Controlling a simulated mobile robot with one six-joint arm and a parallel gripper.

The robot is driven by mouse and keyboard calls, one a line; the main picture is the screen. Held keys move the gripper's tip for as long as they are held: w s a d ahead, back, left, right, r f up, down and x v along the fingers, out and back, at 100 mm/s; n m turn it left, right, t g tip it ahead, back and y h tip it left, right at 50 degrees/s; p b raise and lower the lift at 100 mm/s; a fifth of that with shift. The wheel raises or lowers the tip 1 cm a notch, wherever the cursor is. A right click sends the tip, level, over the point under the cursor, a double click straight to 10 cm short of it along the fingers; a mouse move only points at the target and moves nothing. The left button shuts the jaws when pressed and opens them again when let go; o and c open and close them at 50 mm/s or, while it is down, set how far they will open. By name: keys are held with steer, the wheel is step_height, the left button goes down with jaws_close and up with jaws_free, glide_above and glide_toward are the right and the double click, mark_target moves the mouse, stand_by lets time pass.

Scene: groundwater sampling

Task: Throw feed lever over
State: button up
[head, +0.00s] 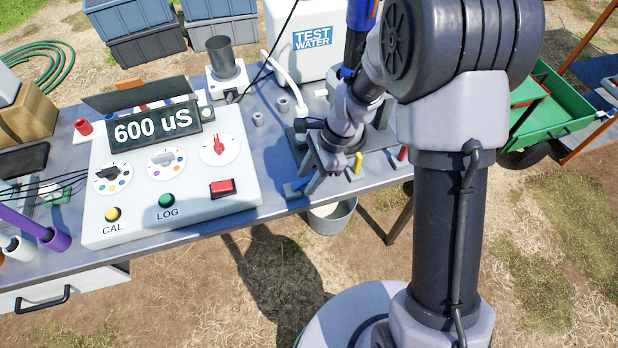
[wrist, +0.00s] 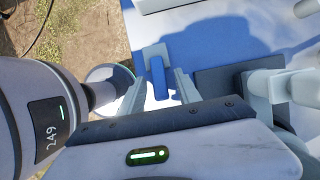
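A small blue lever (head: 299,184) stands at the table's front edge, and it also shows in the wrist view (wrist: 158,78) on a light grey mount. A yellow lever (head: 357,162) and a red lever (head: 402,153) are further right. No label shows which of them is the feed lever. My gripper (head: 314,180) is low over the front edge, beside the blue lever. In the wrist view my gripper (wrist: 160,92) is open, with one finger on each side of the blue lever and gaps between. My arm hides part of the lever area.
A white meter box (head: 240,190) reading 600 uS stands left of my gripper. A TEST WATER container (head: 303,62) is at the back. A bucket (head: 332,218) sits below the table edge. A green cart (head: 560,110) is at right.

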steer(key=shift+c, duration=0.4)
jaws_close()
stand_by(0.9)
